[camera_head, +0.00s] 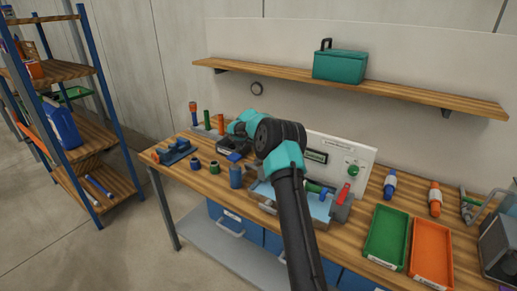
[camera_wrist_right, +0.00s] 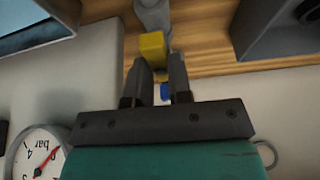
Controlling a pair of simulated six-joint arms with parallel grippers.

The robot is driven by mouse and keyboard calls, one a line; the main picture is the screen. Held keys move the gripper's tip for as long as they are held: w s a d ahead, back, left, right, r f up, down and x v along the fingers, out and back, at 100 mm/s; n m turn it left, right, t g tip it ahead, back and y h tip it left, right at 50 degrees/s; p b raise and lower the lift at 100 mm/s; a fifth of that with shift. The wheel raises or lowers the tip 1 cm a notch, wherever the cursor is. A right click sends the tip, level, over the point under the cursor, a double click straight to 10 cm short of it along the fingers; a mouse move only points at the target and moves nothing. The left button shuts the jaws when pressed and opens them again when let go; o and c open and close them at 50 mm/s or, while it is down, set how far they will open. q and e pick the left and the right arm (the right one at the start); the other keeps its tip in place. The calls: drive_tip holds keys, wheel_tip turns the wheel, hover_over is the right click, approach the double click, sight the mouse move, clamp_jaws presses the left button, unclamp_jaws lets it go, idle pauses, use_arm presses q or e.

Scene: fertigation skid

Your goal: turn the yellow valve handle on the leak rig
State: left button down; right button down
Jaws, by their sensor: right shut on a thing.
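The yellow valve handle (camera_wrist_right: 152,47) shows in the right wrist view as a small block at the fingertips, below a grey pipe-like part (camera_wrist_right: 153,14). My right gripper (camera_wrist_right: 159,62) is shut on the handle there, with its two dark fingers either side of its lower end. In the head view my right arm comes in from the bottom and its wrist hangs over the back of the bench; the fingers and the yellow handle are hidden. My left gripper is in neither view.
The wooden bench (camera_head: 375,237) carries a white panel (camera_head: 365,155) with a green knob and red handle, a green tray (camera_head: 369,237), an orange tray (camera_head: 416,254) and several small fittings.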

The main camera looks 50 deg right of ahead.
drive_tip(key=shift+d+r, duration=0.1)
idle(0.4)
drive_tip(key=c, duration=1)
unclamp_jaws()
drive_tip(key=shift+c, duration=0.2)
drive_tip(key=v, duration=1.7)
drive_tip(key=shift+s, duration=0.15)
drive_tip(key=shift+a, duration=0.2)
